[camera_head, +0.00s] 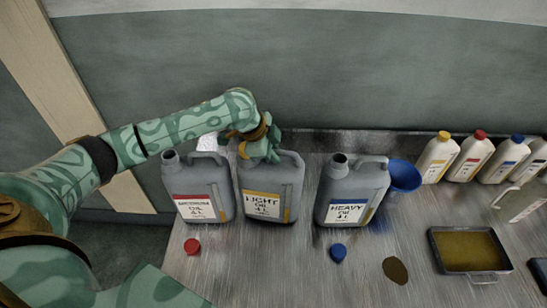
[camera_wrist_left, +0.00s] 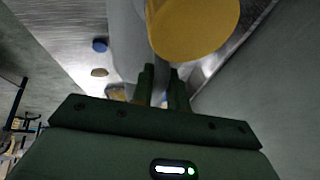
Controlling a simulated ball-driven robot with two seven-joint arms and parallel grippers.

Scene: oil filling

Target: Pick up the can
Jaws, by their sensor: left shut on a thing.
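Three grey oil cans stand in a row on the metal table. The left can (camera_head: 205,200) has a red-striped label and an open neck. The middle can (camera_head: 268,185) is labelled LIGHT OIL, with a yellow cap that fills the top of the left wrist view (camera_wrist_left: 195,25). The right can (camera_head: 350,192) is labelled HEAVY OIL and is open. My left gripper (camera_head: 264,152) is over the middle can's top and is shut on its handle, which the fingers (camera_wrist_left: 161,80) mostly hide. That can is upright; I cannot tell whether it is off the table. My right gripper is out of view.
A red cap (camera_head: 192,246), a blue cap (camera_head: 338,252) and a brown oil spot (camera_head: 395,270) lie in front. A blue funnel (camera_head: 404,176) is behind the right can. A tray of oil (camera_head: 468,274) and several white bottles (camera_head: 470,155) are at right.

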